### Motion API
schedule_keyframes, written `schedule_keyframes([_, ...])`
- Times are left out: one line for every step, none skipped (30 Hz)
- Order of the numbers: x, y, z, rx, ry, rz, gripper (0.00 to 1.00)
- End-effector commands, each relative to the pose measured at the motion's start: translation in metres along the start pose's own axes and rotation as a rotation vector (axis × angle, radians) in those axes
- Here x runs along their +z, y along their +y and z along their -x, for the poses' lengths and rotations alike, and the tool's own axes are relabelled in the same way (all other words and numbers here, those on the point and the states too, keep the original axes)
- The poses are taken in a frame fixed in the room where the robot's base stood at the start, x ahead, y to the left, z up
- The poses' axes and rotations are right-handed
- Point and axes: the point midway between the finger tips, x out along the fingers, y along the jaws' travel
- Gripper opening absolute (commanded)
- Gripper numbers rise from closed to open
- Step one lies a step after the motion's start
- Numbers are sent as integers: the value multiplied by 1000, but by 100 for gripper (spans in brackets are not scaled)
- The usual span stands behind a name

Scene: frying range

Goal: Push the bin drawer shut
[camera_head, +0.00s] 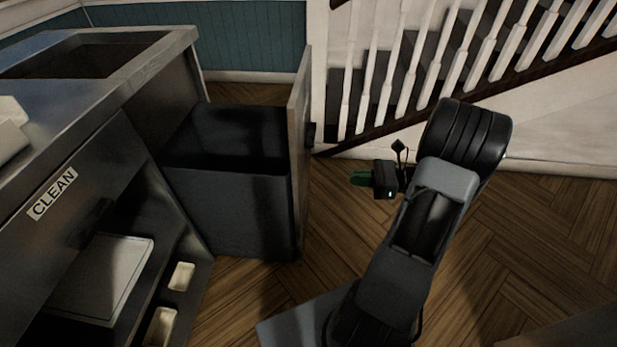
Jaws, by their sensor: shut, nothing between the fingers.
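The bin drawer (233,212) stands pulled out from the right end of the metal counter unit. It is a dark, open-topped box with a tall, flat front panel (300,150) on its right side. A small dark handle shows on the outer face of that panel. The fingers are shut and empty. A gap of floor shows between the fingertips and the panel in the picture, and they look apart.
The metal counter (120,100) with a "CLEAN" label (52,194) fills the left side. A pale tray (102,277) and small pale containers sit on its lower shelf. A white-railed staircase (450,70) stands behind my arm. Wooden floor (540,240) is clear at the right.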

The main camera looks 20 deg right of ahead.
Motion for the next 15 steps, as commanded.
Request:
schedule_keyframes([-3,-2,0,-14,-15,-8,0])
schedule_keyframes([-3,-3,-1,-20,-21,-11,0])
schedule_keyframes([-3,-3,-4,-24,-26,-13,0])
schedule_keyframes([-3,-4,-8,-24,-27,-14,0])
schedule_keyframes([-3,-4,-13,-24,-28,-14,0])
schedule_keyframes([-3,-3,-20,-24,-28,-14,0])
schedule_keyframes([-3,-4,-26,-23,-26,-14,0])
schedule_keyframes([-3,-4,-31,-23,-26,-13,0])
schedule_keyframes([-3,-4,-39,-21,-26,-12,0])
schedule_keyframes([-3,-4,-45,-22,-26,-13,0])
schedule_keyframes([-3,-4,-51,-21,-25,-12,0])
schedule_keyframes([-3,-4,-59,-22,-25,-11,0])
schedule_keyframes([-2,-4,-65,-21,-25,-11,0])
schedule_keyframes([-2,-4,-70,-22,-26,-12,0])
schedule_keyframes([-2,-4,-78,-21,-24,-11,0])
